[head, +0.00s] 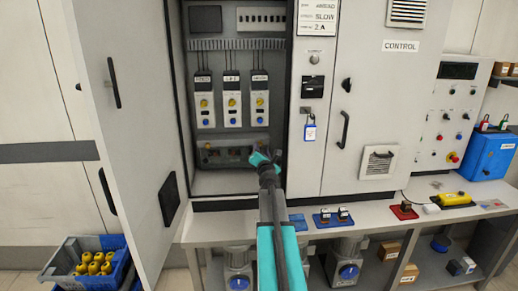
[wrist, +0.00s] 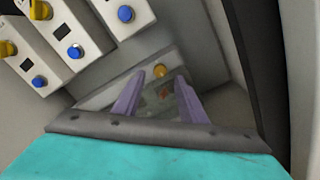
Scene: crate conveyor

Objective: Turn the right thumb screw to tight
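The grey unit (head: 210,163) with a dark face sits at the bottom of the open cabinet. In the wrist view, its end (wrist: 92,101) shows beyond my fingers with a round gold-orange thumb screw (wrist: 160,71), apparently the right one. My gripper (head: 262,157) is at the unit's right end and covers that end in the head view. In the wrist view my gripper (wrist: 157,88) is open, its two purple fingers apart with nothing between the tips. The thumb screw lies just past the fingertips; I cannot tell whether they touch it. How tight it is cannot be seen.
Three white modules (head: 232,105) with yellow and blue knobs hang above the unit. The cabinet door (head: 130,110) stands open at left; the cabinet wall is close on the right. A bench (head: 385,225) carrying small parts runs below at right. A blue bin (head: 85,262) stands lower left.

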